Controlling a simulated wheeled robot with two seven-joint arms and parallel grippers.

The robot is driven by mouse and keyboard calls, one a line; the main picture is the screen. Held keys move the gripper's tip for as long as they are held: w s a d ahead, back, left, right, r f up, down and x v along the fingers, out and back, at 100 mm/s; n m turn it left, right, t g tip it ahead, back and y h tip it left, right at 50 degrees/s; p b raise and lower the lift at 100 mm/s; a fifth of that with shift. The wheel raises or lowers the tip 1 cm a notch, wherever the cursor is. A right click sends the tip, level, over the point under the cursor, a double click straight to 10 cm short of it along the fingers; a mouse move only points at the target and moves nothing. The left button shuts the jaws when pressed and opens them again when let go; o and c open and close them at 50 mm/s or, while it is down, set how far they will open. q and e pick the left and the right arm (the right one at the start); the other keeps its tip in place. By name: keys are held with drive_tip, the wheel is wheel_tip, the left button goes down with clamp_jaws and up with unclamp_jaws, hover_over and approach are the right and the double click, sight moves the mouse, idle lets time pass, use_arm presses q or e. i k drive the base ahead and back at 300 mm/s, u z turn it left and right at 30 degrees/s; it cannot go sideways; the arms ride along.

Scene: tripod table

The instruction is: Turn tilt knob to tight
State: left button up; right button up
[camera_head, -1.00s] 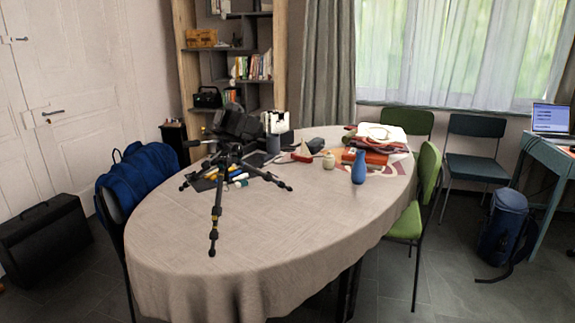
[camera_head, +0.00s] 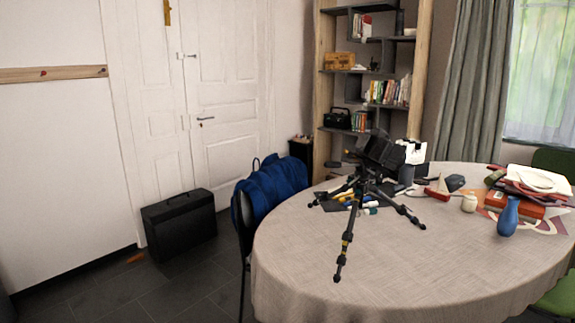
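A black tripod (camera_head: 366,187) stands with its legs spread on the oval table (camera_head: 300,250), which has a beige cloth. A dark camera-like device (camera_head: 380,152) sits on top of the tripod. The tilt knob is too small to make out, and I cannot tell whether it is tight or loose. Neither of my grippers shows in the head view.
A blue vase (camera_head: 508,217), a small cream jar (camera_head: 469,203) and a red box (camera_head: 520,204) stand right of the tripod. A chair with a blue jacket or bag (camera_head: 272,188) is at the table's left. A black case (camera_head: 179,223) stands by the wall. Floor left of the table is mostly clear.

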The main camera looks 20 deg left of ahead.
sight(379, 177)
drive_tip(key=u, duration=0.55)
drive_tip(key=i, duration=1)
